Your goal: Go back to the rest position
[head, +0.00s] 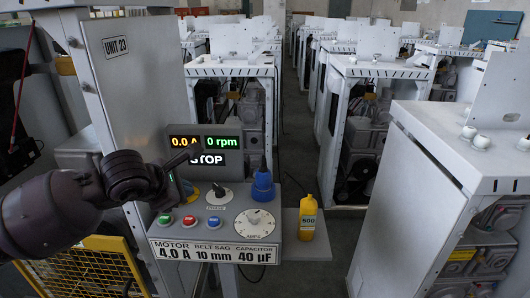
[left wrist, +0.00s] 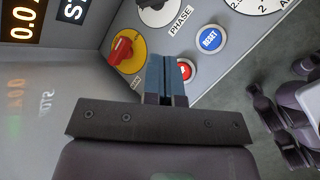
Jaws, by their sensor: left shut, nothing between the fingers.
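My left gripper (head: 184,160) reaches in from the left in the head view, in front of the control panel (head: 278,225). In the left wrist view its fingers (left wrist: 167,80) are together with nothing between them. They point toward the panel's buttons and partly cover the red one (left wrist: 184,70). I cannot tell whether they touch it. A red switch on a yellow disc (left wrist: 125,48) is left of the fingers, and the blue reset button (left wrist: 210,39) is to the right. The panel display (head: 205,149) reads 0.0 A, 0 rpm and STOP. My right gripper is not in view.
A yellow bottle (head: 307,217) stands on a small shelf right of the panel. A blue object (head: 263,184) is on top of the panel. A yellow mesh guard (head: 85,268) is at lower left.

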